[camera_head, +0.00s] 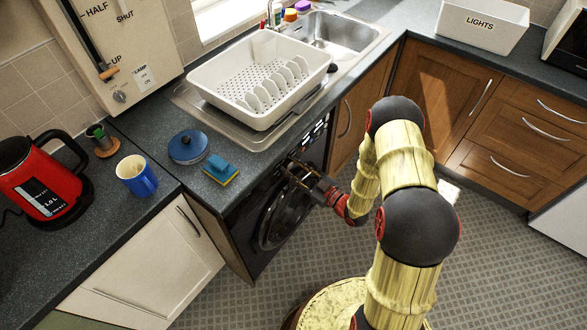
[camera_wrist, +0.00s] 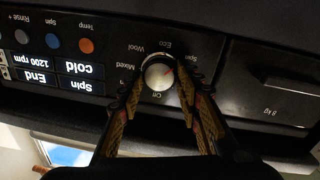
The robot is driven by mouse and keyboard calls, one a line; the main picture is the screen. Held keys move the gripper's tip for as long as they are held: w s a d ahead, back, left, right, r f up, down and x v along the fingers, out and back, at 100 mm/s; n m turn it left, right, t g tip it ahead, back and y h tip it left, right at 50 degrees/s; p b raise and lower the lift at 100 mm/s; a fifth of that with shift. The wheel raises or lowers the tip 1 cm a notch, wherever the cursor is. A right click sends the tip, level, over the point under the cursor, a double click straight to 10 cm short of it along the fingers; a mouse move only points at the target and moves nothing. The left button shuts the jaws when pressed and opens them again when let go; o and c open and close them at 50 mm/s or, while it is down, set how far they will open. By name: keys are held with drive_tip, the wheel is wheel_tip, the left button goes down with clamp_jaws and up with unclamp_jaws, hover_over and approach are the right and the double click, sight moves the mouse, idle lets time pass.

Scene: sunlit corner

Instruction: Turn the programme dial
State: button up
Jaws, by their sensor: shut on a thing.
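The programme dial (camera_wrist: 159,75) is a round silver knob with a red mark on the washing machine's black front panel. In the wrist view the panel appears upside down, with "Eco", "Wool", "Mixed" and "Off" printed around the dial. The red mark points to the upper right of the picture. My gripper (camera_wrist: 160,88) is shut on the dial, one finger at each side. In the head view my gripper (camera_head: 295,171) reaches the top of the black washing machine (camera_head: 282,212), and the dial is hidden there.
Displays (camera_wrist: 58,75) reading "Cold", "Spin", "End" and "1200 rpm" and several coloured buttons (camera_wrist: 85,46) sit beside the dial. A drawer panel (camera_wrist: 270,82) is on its other side. A sponge (camera_head: 220,170) and dish rack (camera_head: 262,85) stand on the worktop above.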

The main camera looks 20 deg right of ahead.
drive_tip(key=shift+m, duration=0.3)
drive_tip(key=m+p, duration=0.3)
drive_tip(key=m, duration=0.2)
drive_tip(key=shift+d+r, duration=0.1)
drive_tip(key=shift+r, duration=0.05)
drive_tip(key=m+g+p, duration=0.1)
drive_tip(key=m, duration=0.2)
drive_tip(key=shift+w+m+p, duration=0.1)
drive_tip(key=shift+m+p, duration=0.25)
drive_tip(key=shift+m, duration=0.05)
drive_tip(key=m+p, duration=0.1)
drive_tip(key=m, duration=0.2)
drive_tip(key=shift+d, duration=0.15)
drive_tip(key=m+p, duration=0.1)
drive_tip(key=m, duration=0.2)
drive_tip(key=m+y+p, duration=0.1)
drive_tip(key=m, duration=0.3)
drive_tip(key=shift+w+d+g+p, duration=0.1)
drive_tip(key=shift+g+p, duration=0.3)
drive_tip(key=m, duration=0.3)
drive_tip(key=m+p, duration=0.1)
drive_tip(key=m, duration=0.1)
drive_tip(key=shift+f+m+y, duration=0.3)
drive_tip(key=shift+y, duration=0.1)
drive_tip(key=o, duration=1.2)
drive_tip(key=shift+c, duration=0.2)
